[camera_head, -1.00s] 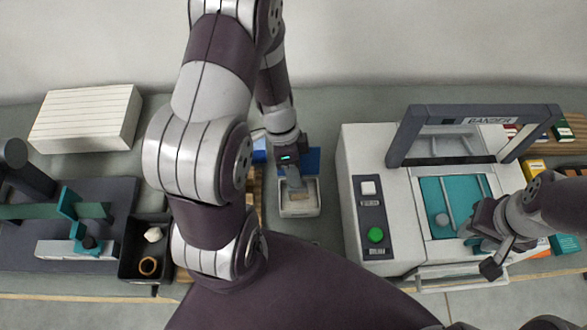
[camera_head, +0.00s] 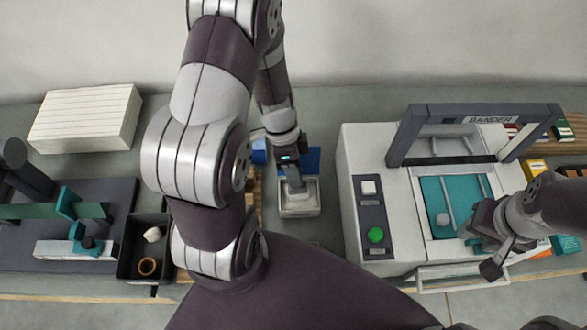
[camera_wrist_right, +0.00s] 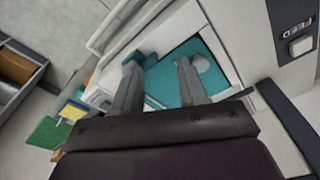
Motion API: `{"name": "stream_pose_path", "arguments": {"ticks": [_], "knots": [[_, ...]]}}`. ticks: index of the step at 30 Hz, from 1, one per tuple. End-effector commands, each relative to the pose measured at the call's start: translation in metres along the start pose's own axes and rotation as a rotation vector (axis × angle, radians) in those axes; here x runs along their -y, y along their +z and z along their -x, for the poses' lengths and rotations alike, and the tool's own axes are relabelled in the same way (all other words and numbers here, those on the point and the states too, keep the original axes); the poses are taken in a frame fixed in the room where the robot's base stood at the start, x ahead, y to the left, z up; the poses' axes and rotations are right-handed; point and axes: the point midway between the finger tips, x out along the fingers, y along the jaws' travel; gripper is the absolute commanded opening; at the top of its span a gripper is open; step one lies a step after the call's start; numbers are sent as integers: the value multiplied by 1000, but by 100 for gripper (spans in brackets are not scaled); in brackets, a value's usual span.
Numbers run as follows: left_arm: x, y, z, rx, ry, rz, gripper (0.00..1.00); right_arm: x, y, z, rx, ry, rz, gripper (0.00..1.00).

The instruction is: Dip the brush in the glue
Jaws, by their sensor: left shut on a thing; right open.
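A small whitish glue pot (camera_head: 300,211) stands on the table in the middle of the head view, with a blue thing behind it. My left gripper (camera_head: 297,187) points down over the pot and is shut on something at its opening. That thing, likely the brush, is mostly hidden by the fingers and wrist, so I cannot tell how deep it sits. My right gripper (camera_head: 478,236) is over the front of the banding machine. In the right wrist view its two fingers (camera_wrist_right: 158,85) are spread, with nothing held between them.
The white banding machine (camera_head: 362,270) with teal bed and grey arch fills the right. At left are a stack of white paper (camera_head: 85,118), a dark press-like fixture (camera_head: 60,250) and a black tray (camera_head: 133,264). Coloured books (camera_head: 537,168) lie at far right.

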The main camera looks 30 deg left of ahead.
Motion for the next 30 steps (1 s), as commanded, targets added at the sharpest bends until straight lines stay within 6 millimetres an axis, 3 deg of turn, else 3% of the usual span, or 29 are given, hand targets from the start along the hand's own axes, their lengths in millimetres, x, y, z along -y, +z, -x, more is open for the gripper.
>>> {"name": "stream_pose_path", "arguments": {"ticks": [19, 30], "knots": [[-20, -11, 63, 0, 0, 0, 0, 0, -6, 50, 0, 0, 0, 43], [-21, -12, 65, 0, 1, 0, 0, 0, -6, 51, 0, 0, 0, 43]]}}
